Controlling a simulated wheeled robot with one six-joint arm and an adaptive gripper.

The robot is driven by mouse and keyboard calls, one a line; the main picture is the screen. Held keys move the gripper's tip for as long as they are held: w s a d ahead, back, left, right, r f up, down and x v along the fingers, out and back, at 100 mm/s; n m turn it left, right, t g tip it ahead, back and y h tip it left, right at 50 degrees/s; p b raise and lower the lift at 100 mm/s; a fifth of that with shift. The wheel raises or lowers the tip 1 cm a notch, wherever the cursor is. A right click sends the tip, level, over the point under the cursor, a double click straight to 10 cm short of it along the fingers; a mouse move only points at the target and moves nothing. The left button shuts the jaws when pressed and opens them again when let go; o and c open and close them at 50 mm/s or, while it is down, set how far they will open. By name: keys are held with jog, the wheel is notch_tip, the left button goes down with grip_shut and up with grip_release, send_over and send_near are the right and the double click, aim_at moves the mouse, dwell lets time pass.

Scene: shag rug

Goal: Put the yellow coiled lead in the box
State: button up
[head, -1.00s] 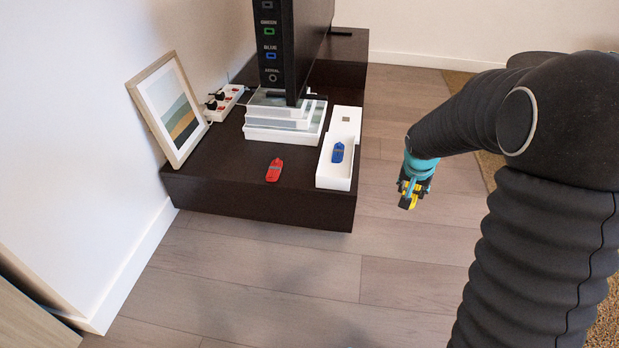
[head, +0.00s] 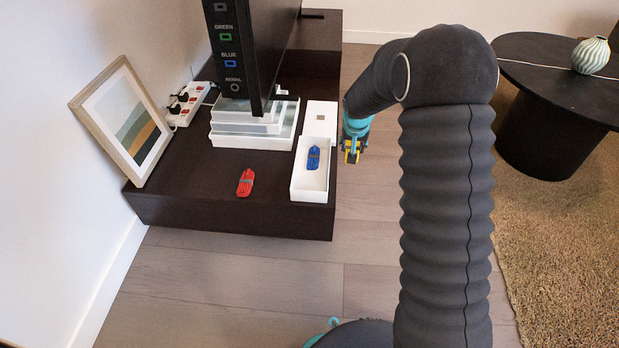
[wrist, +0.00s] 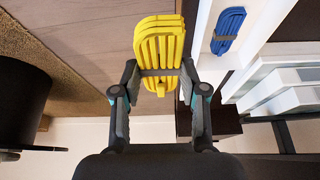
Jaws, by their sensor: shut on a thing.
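The yellow coiled lead (wrist: 158,42) is between the fingers of my gripper (wrist: 160,75) in the wrist view, and the gripper is shut on it. In the head view my gripper (head: 352,150) hangs just right of the cabinet edge, beside the box, with a little of the yellow lead showing. The white open box (head: 297,190) stands on the dark low cabinet near its right edge. A blue coiled lead (head: 314,158) lies in the box; it also shows in the wrist view (wrist: 228,30). The lead is outside the box.
A red coiled lead (head: 245,183) lies on the dark cabinet (head: 200,205) left of the box. The white box lid (head: 320,118) lies behind the box. The screen (head: 245,50), stacked white boxes (head: 240,140), power strip (head: 185,103) and picture frame (head: 125,120) stand further left. A round black table (head: 545,80) is at right.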

jog(key=w+a+f, duration=0.1)
jog(key=w+a, duration=0.1)
jog(key=b, duration=0.2)
send_over(311, 182)
jog(key=s, duration=0.2)
jog(key=shift+n, duration=0.3)
notch_tip(311, 182, down, 7)
jog(key=shift+w+r, duration=0.1)
jog(key=shift+w, duration=0.05)
jog(key=shift+f, duration=2)
jog(key=shift+f+b, duration=0.2)
jog(key=shift+b, duration=0.3)
jog(key=o, duration=1.2)
jog(key=shift+o, duration=0.2)
jog(key=shift+r, duration=0.15)
